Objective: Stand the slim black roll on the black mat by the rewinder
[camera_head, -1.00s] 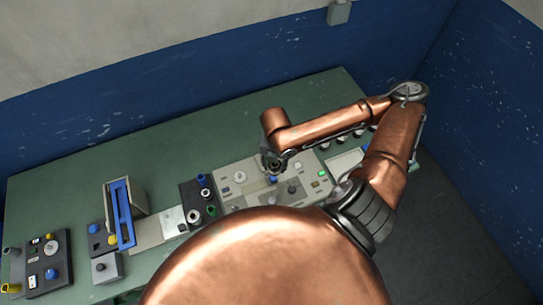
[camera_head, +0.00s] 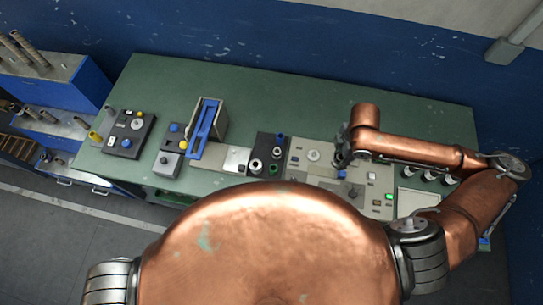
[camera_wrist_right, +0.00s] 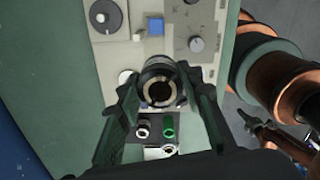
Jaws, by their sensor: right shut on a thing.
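My right gripper (camera_head: 341,160) is over the grey control panel (camera_head: 300,178). In the right wrist view its fingers (camera_wrist_right: 160,100) are closed around a slim black roll (camera_wrist_right: 148,72), seen end-on with a pale ring around its dark hollow core. In the head view the roll is mostly hidden by the gripper and wrist. In the right wrist view the mat (camera_wrist_right: 155,130) shows between the fingers, beyond the held roll. My left gripper is out of view.
A blue-and-grey upright frame (camera_head: 207,130) stands left of the mat. A dark button box (camera_head: 130,135) sits at the table's left. The green table (camera_head: 270,105) is clear along the back. A blue cabinet (camera_head: 60,90) with metal rods stands far left.

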